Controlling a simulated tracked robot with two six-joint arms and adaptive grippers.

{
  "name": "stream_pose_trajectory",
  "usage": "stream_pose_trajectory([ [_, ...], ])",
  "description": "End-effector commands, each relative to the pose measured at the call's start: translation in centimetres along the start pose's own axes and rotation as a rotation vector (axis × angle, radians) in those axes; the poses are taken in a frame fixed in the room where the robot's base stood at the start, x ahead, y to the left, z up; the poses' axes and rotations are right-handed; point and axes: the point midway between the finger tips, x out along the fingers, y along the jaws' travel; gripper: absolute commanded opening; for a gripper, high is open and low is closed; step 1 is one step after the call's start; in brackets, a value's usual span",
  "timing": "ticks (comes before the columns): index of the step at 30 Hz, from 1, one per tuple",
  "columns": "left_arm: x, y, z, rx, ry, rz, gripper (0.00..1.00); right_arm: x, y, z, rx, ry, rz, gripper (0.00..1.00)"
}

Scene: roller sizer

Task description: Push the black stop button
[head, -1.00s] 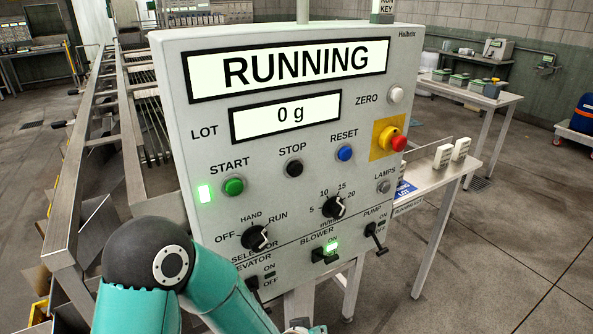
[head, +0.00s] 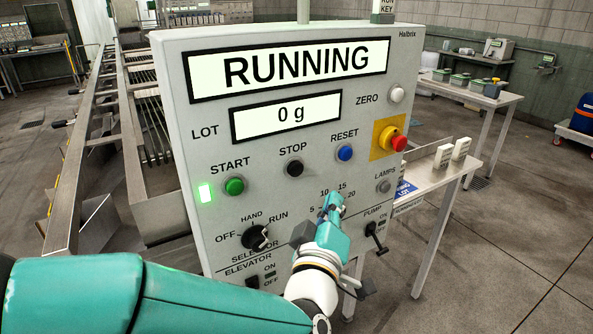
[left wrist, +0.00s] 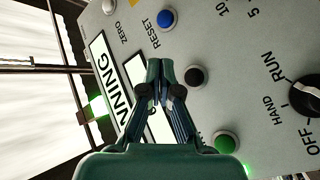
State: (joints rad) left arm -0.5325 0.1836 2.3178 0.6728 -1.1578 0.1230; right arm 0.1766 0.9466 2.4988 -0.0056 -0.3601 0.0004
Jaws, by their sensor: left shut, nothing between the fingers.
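The black stop button (head: 295,167) sits on the grey control panel (head: 215,130) under the word STOP, between the green start button (head: 234,186) and the blue reset button (head: 345,153). My left gripper (head: 334,204) is in front of the panel, below and right of the stop button in the head view, covering part of the lower dial. In the left wrist view its fingers (left wrist: 160,68) are together and empty, and the black stop button (left wrist: 195,75) shows just right of the tips. Contact with the panel cannot be told. My right gripper is not in view.
A red emergency knob (head: 398,143) on a yellow plate is at the panel's right. The selector dial (head: 256,236) and the pump lever (head: 376,240) stick out lower down.

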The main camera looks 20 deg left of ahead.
Motion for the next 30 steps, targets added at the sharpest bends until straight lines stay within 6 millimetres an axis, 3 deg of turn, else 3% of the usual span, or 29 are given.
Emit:
stream_pose_trajectory([
  [8, 0.6, -0.5, -0.4, 0.000, 0.000, -0.002, 0.00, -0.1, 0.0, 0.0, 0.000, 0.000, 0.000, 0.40],
  [21, 4.4, -3.3, -3.2, 0.002, 0.001, -0.005, 0.00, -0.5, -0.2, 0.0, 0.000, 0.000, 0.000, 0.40],
  [30, 6.0, -4.5, -4.3, 0.001, 0.000, -0.002, 0.00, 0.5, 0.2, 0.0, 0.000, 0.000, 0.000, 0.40],
])
